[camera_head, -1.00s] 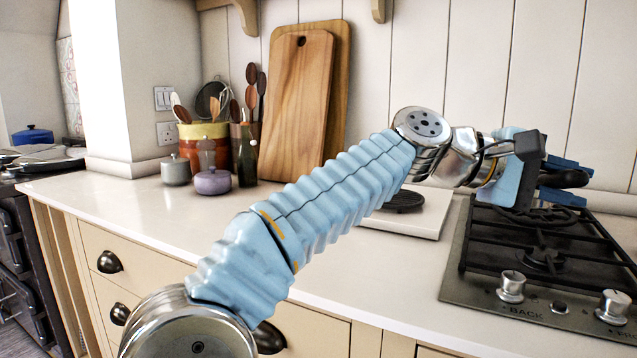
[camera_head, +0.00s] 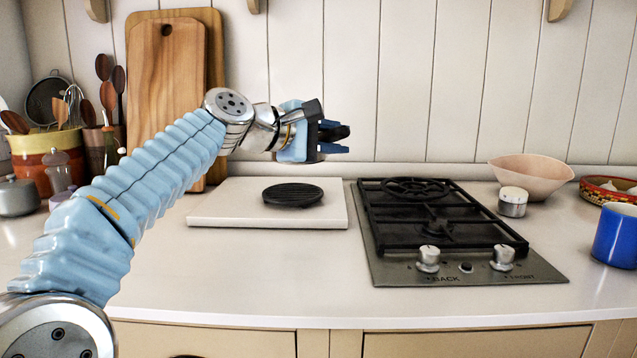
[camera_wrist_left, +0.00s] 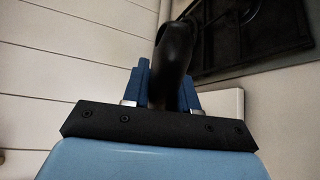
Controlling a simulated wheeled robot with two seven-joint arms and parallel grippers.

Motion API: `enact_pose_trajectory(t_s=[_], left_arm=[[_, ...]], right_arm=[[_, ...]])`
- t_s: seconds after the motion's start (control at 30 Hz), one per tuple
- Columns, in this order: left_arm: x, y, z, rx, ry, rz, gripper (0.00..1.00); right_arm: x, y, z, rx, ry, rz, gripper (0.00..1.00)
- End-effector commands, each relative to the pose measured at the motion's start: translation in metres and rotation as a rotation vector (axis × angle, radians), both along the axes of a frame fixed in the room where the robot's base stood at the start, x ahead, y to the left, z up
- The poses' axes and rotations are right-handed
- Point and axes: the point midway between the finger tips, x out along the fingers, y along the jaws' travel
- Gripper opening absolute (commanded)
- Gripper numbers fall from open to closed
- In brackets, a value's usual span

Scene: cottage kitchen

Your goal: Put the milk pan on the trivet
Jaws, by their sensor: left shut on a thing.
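The trivet (camera_head: 293,195), a black, round, ribbed disc, lies flat and bare on a pale slab left of the hob. My left gripper (camera_head: 336,138) is shut on a black handle. It is in the air, in the picture above and a little right of the trivet. In the left wrist view the black handle (camera_wrist_left: 175,58) stands between the blue fingers (camera_wrist_left: 163,88). No pan body can be made out at the handle, so I cannot tell from the picture that it is the milk pan. My right gripper is not in view.
The pale slab (camera_head: 225,207) is otherwise clear. The gas hob (camera_head: 435,225) is empty at right. Beyond it are a pink bowl (camera_head: 530,175), a small white-topped jar (camera_head: 513,203) and a blue vessel (camera_head: 614,236). Wooden boards (camera_head: 165,90) lean at the back left.

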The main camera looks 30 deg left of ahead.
Motion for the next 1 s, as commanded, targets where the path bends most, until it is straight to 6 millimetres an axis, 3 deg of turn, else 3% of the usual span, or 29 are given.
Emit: enact_pose_trajectory(t_s=[0.03,0.1,0.37,0.47,0.6,1.0], left_arm=[[0.003,0.006,-0.014,-0.001,0.003,0.000,0.00],[0.007,0.013,-0.023,-0.001,0.001,0.000,0.00],[0.015,0.027,-0.041,0.000,0.000,-0.001,0.00],[0.021,0.038,-0.057,0.000,0.002,0.001,0.00],[0.021,0.038,-0.079,0.000,0.001,0.000,0.00],[0.021,0.037,-0.086,0.001,-0.002,-0.002,0.00]], right_arm=[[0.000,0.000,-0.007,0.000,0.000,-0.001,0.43],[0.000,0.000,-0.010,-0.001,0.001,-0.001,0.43],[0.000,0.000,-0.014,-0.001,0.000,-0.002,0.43],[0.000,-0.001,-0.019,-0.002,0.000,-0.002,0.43],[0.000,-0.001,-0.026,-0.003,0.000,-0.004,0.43],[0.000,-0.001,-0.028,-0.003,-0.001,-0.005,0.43]])
